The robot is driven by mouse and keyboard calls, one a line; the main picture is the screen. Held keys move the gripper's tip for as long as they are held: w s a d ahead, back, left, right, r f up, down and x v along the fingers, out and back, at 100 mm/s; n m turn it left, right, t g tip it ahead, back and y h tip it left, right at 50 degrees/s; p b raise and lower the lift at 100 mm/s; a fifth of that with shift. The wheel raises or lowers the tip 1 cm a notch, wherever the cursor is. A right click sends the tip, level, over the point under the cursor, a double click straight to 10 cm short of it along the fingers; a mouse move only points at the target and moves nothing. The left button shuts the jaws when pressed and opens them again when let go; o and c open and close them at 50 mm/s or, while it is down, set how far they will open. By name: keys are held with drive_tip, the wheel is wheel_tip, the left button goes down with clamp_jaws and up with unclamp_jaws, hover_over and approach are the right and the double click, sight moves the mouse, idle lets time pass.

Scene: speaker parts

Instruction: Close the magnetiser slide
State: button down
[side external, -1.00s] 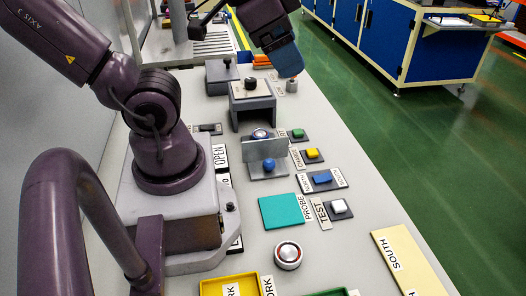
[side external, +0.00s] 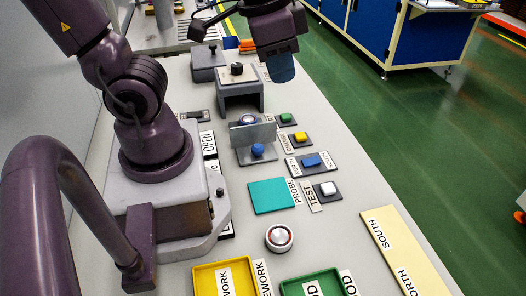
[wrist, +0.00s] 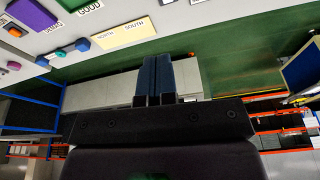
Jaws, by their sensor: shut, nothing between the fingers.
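The magnetiser slide (side external: 252,134) is a grey sled with an upright plate and a blue knob (side external: 257,150) on its near side. It stands out in front of the grey arch-shaped magnetiser housing (side external: 239,87). A round silver-rimmed part (side external: 248,120) shows partly behind the plate. My gripper (side external: 282,70) hangs above and to the right of the housing, apart from the slide, its blue fingers pointing down. In the wrist view my gripper's fingers (wrist: 157,80) are pressed together with nothing between them. The slide is not visible in the wrist view.
Green, yellow, blue and white buttons line the slide's right side, with the white TEST button (side external: 328,188) nearest. A teal pad (side external: 272,196), a round silver button (side external: 279,238), a yellow tray (side external: 196,283) and a green tray (side external: 291,289) lie in front.

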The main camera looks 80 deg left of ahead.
sight(261, 152)
drive_tip(key=d+f+m+g+y, duration=0.1)
drive_tip(key=f+m+g+y, duration=0.1)
drive_tip(key=f, duration=0.6)
drive_tip(key=w+d+f+m+g+y, duration=0.1)
drive_tip(key=f+m+g+y, duration=0.2)
drive_tip(key=f, duration=0.6)
drive_tip(key=w+d+f+m+g+y, duration=0.1)
drive_tip(key=f+m+g+y, duration=0.2)
drive_tip(key=f+m+y, duration=0.3)
wheel_tip(261, 152, down, 2)
drive_tip(key=shift+f+y, duration=0.25)
drive_tip(key=shift+y, duration=0.15)
drive_tip(key=shift+w+a+f+m+t+y, duration=0.15)
drive_tip(key=shift+w+a+f+m+y, duration=0.1)
drive_tip(key=shift+f+m+y, duration=0.2)
drive_tip(key=shift+w+a+f+m+t+y, duration=0.15)
drive_tip(key=shift+w+f+m+y, duration=0.15)
drive_tip(key=shift+m+y, duration=0.2)
drive_tip(key=shift+w+r+m+t+y, duration=0.25)
drive_tip(key=shift+w+r+t, duration=0.1)
drive_tip(key=shift+w, duration=0.4)
drive_tip(key=shift+s+a+r, duration=0.1)
drive_tip(key=shift+a, duration=0.1)
drive_tip(key=x, duration=0.8)
drive_tip(key=r+x, duration=0.1)
drive_tip(key=x, duration=0.4)
drive_tip(key=shift+s+a, duration=0.1)
drive_tip(key=shift+a, duration=0.25)
